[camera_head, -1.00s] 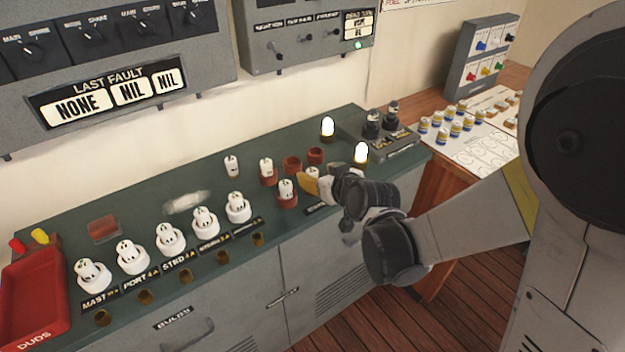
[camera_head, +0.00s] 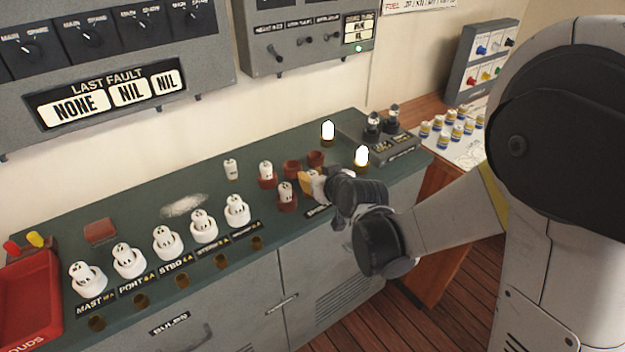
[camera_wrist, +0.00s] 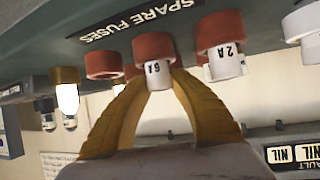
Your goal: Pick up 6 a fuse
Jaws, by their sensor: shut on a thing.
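In the wrist view the white fuse marked 6A (camera_wrist: 160,76) sits with its end in a red socket (camera_wrist: 155,47). The yellow fingers of my gripper (camera_wrist: 160,88) are shut on its sides. In the head view my gripper (camera_head: 312,186) is at the right end of the fuse row, low over the green counter, and mostly hides this fuse. A white fuse marked 2A (camera_wrist: 222,62) stands in the neighbouring red socket (camera_wrist: 219,29), apart from my fingers.
Two empty red sockets (camera_head: 292,168) are just behind. Glowing bulbs (camera_head: 361,156) rise close behind my gripper. Large white holders (camera_head: 204,227) line the counter front.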

